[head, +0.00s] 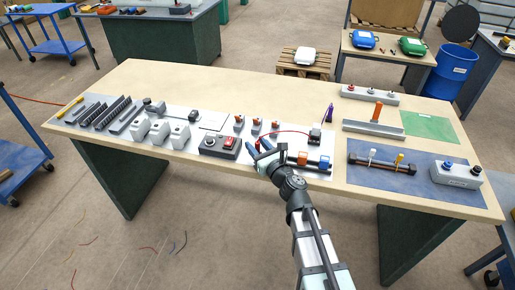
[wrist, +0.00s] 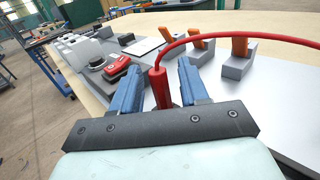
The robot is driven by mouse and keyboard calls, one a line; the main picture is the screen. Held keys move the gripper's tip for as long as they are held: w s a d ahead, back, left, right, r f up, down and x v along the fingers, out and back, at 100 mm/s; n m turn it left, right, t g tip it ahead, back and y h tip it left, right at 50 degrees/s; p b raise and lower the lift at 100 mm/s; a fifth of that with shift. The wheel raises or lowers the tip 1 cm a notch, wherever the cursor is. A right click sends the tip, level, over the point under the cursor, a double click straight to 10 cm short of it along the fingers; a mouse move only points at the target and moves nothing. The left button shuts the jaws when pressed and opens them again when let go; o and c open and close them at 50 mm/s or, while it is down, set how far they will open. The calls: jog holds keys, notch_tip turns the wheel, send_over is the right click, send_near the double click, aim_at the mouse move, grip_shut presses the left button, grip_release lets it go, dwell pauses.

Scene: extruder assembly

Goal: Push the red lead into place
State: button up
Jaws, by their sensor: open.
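The red lead (wrist: 230,35) has a thick red plug end (wrist: 159,86) that stands upright between the two blue fingers of my gripper (wrist: 171,82) in the wrist view. The fingers are open, with a gap on each side of the plug. From the plug's top the wire arcs up and off to the right. In the head view the lead (head: 285,132) runs as a thin red arc from my gripper (head: 258,150) toward a small dark block (head: 314,137). The plug's lower tip is hidden behind the gripper's dark bar.
A grey box with a red switch (head: 229,143) sits just left of my gripper. Several orange-topped blocks (head: 257,124) stand behind it. A rod with orange and blue parts (head: 303,160) lies close on the right. The table's front edge (head: 210,166) is near.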

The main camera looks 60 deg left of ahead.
aim_at(257, 142)
jog(key=shift+c, duration=0.2)
grip_shut()
jog(key=shift+r, duration=5)
jog(key=shift+c, duration=2)
grip_release()
grip_shut()
